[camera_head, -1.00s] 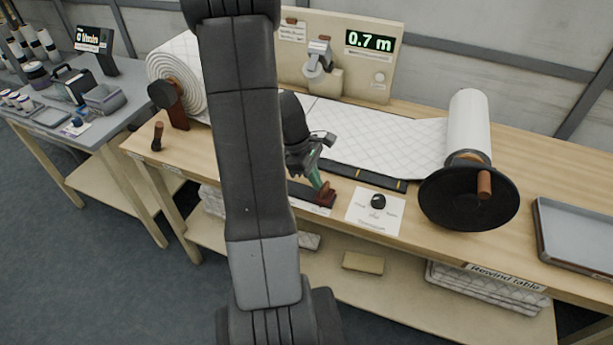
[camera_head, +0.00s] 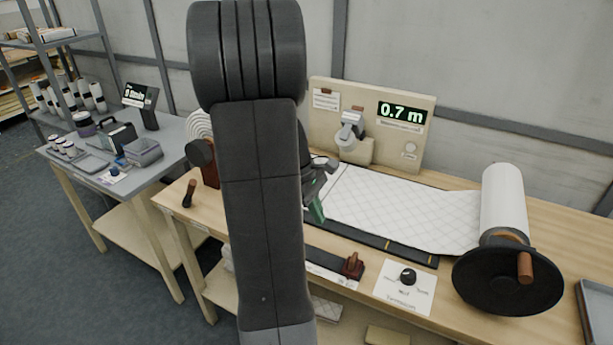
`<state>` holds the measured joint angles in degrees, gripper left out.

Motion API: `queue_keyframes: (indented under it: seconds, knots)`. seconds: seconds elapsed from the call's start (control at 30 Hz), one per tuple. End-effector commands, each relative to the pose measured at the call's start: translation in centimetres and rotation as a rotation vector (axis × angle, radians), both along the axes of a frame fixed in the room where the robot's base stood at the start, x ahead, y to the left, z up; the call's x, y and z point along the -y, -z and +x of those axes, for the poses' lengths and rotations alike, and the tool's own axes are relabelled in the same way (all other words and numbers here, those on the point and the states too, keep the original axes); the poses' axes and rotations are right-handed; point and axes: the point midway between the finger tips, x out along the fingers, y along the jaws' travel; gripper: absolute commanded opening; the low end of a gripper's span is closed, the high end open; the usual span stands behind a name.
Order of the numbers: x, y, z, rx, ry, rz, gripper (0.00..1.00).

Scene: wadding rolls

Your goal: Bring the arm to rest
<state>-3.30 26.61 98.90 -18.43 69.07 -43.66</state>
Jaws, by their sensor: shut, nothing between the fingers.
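My arm stands upright across the middle of the view and hides part of the rewind table (camera_head: 575,240). My gripper (camera_head: 317,213), with green fingers, shows just right of the arm, partly hidden by it. It is shut and empty, in front of the white quilted wadding web (camera_head: 400,205) and up from the brown handle (camera_head: 353,265) on the dark slotted rail. I cannot tell its height above the web.
A white roll with a black crank disc (camera_head: 508,281) stands at the right. A knob on a white card (camera_head: 408,277) lies in front. A panel reading 0.7 m (camera_head: 330,130) stands behind. A grey side table (camera_head: 60,160) with jars and boxes is at the left.

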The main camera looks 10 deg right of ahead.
Motion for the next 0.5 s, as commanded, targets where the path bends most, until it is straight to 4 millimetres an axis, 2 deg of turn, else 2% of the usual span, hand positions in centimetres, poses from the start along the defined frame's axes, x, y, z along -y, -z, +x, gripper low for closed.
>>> queue_keyframes:
  seconds: [0.3, 0.5]
  knots:
    - [0.0, 0.2, 0.0, 0.000, 0.000, 0.000, 0.00]
    - [0.7, 2.1, -0.5, -0.003, 0.001, 0.000, 0.00]
